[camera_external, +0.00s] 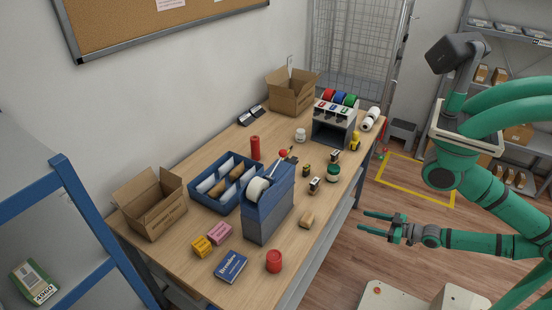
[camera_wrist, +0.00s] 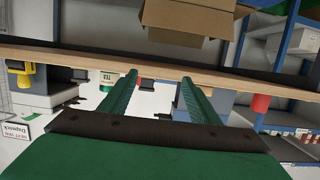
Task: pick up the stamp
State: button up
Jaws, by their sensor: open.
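Several small dark-and-pale items stand on the right half of the wooden table in the external view: one nearest the front (camera_external: 314,185), one behind it (camera_external: 306,170) and one farther back (camera_external: 335,156). They look like small hand stamps, but they are too small for me to tell which is the stamp. My gripper (camera_external: 362,222) is open and empty, off the table's right side above the floor. Its two green fingers (camera_wrist: 158,78) are apart in the wrist view, with nothing between them. I cannot make out a stamp in the wrist view.
The table (camera_external: 222,138) also holds a blue tape dispenser (camera_external: 268,208), a blue tray (camera_external: 205,203), an open carton (camera_external: 152,210), a red cylinder (camera_external: 274,261), a tan block (camera_external: 307,218) and a grey rack (camera_external: 331,129). Floor between table and arm is clear.

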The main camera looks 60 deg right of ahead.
jog(key=shift+c, duration=1.4)
